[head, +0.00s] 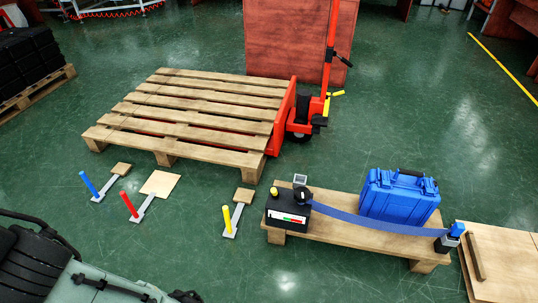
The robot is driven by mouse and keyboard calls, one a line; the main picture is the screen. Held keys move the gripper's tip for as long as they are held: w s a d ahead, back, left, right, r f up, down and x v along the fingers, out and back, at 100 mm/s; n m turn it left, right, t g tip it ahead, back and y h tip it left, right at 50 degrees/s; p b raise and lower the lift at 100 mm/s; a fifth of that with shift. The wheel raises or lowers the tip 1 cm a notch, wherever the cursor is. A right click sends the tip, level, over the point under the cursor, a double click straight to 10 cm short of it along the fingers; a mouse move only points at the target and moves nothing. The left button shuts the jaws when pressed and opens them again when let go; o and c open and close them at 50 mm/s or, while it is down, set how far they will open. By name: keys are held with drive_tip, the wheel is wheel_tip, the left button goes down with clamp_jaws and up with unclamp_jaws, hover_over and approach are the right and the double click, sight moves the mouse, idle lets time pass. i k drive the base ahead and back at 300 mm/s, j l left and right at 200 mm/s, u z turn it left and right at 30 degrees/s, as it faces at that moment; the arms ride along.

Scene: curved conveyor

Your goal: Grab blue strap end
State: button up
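A wide blue strap (365,220) runs from a black box-shaped device (287,212) rightwards across a low wooden platform (340,244). Its right end meets a small black and grey piece with a bright blue top (457,229), at the platform's right edge. Whether that blue top is part of the strap end or a separate fitting, I cannot tell. A blue hard case (399,197) stands on the platform behind the strap. My gripper is not recognisable in the head view.
A large wooden pallet (200,102) sits on a red pallet jack (300,125) behind. A wooden board (510,262) lies right of the platform.

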sight(458, 228)
drive_tip(key=z, duration=1.6)
